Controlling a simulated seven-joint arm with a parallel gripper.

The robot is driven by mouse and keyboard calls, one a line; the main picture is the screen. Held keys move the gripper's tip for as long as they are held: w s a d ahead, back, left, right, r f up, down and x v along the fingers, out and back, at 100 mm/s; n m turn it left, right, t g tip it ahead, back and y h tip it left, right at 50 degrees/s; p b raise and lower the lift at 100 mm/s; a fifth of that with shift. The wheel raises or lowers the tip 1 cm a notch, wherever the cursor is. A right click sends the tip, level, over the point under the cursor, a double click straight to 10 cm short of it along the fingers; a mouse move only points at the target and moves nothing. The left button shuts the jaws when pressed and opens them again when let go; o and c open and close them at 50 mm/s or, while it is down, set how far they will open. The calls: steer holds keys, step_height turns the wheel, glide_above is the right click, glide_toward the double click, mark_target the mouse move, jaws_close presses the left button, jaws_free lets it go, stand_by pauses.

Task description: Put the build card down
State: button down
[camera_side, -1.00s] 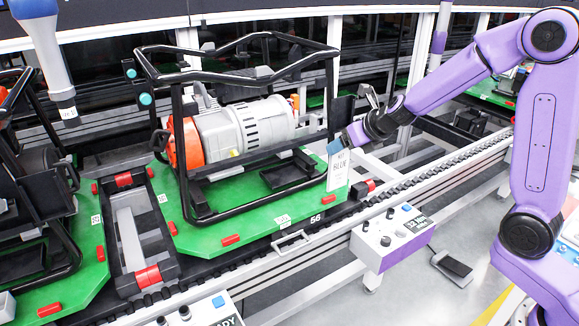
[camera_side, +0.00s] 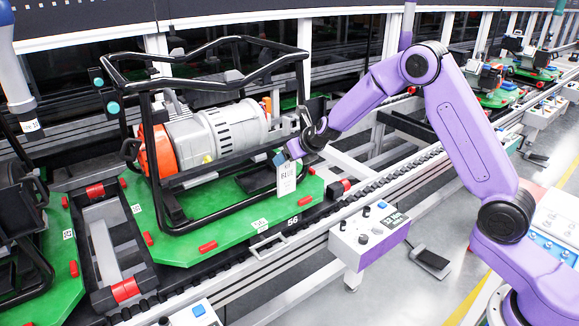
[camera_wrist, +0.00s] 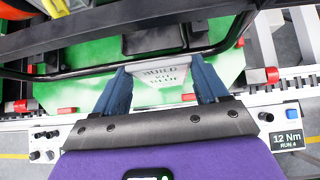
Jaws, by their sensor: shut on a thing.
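The build card (camera_side: 287,179) is a white card with dark print, held upright over the right end of the green pallet (camera_side: 230,226), in front of the black frame. My gripper (camera_side: 283,158) is shut on the card's top part. I cannot tell whether the card's lower edge touches the pallet.
A black tubular frame (camera_side: 147,140) with a grey and orange engine (camera_side: 215,132) stands on the pallet. A control box (camera_side: 370,237) is at the conveyor's front rail. Red blocks (camera_side: 208,247) line the pallet edge. Another loaded pallet (camera_side: 62,275) is at left.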

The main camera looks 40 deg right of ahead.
mark_target(287, 167)
steer(key=shift+w+f, duration=0.2)
steer(key=shift+f, duration=0.75)
steer(key=shift+w+f, duration=0.15)
steer(key=shift+f, duration=0.9)
jaws_free()
steer(key=shift+s+r, duration=0.15)
steer(key=shift+r, duration=0.15)
steer(key=v, duration=1.1)
steer(key=shift+s+r, duration=0.15)
steer(key=shift+s, duration=0.1)
